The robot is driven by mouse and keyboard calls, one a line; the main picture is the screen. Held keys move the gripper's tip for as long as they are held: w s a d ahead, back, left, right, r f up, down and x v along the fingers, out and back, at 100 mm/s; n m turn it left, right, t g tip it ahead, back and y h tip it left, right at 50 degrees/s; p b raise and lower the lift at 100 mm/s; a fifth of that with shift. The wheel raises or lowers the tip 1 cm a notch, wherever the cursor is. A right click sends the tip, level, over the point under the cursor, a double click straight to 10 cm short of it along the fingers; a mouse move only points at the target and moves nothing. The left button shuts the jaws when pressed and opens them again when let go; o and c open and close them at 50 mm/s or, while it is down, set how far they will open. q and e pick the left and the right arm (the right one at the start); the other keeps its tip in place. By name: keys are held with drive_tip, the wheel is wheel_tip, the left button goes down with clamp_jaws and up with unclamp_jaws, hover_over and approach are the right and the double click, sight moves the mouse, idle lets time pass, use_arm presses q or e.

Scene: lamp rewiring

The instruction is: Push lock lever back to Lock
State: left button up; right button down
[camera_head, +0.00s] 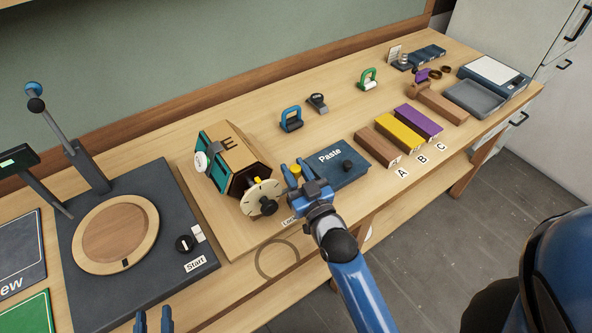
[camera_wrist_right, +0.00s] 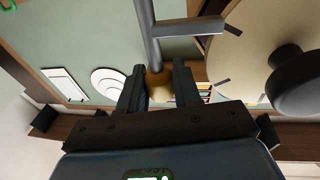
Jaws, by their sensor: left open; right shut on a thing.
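The lock lever's yellow knob (camera_head: 296,170) shows between the fingers of my right gripper (camera_head: 293,173) in the head view. In the right wrist view, the fingers of my right gripper (camera_wrist_right: 159,86) are shut on the knob (camera_wrist_right: 157,84), with the lever's grey rod (camera_wrist_right: 148,35) running up from it. The lever is beside the wooden drum unit (camera_head: 238,160), which has a cream dial disc (camera_head: 262,196) and black knob. A label (camera_head: 288,222) at the board's front is partly hidden by my gripper. My left gripper (camera_head: 154,321) is open and empty at the bottom edge.
A blue Paste box (camera_head: 335,165) stands close right of my right gripper. Brown, yellow and purple blocks (camera_head: 400,130) lie beyond it. A dark Start base (camera_head: 150,245) with a round wooden plate is at left. Blue and green clamps stand behind.

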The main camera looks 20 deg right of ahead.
use_arm(q)
drive_tip(key=shift+a, duration=0.1)
use_arm(e)
drive_tip(key=c, duration=0.9)
unclamp_jaws()
drive_tip(key=shift+a, duration=0.1)
use_arm(q)
drive_tip(key=shift+f, duration=0.2)
use_arm(e)
drive_tip(key=shift+s+f, duration=0.2)
drive_tip(key=shift+s, duration=0.4)
use_arm(q)
wheel_tip(320, 180, down, 3)
drive_tip(key=b, duration=0.3)
drive_tip(key=shift+r, duration=0.2)
use_arm(e)
drive_tip(key=v, duration=0.9)
drive_tip(key=shift+s+d, duration=0.2)
drive_tip(key=shift+s, duration=0.1)
drive_tip(key=shift+r, duration=0.1)
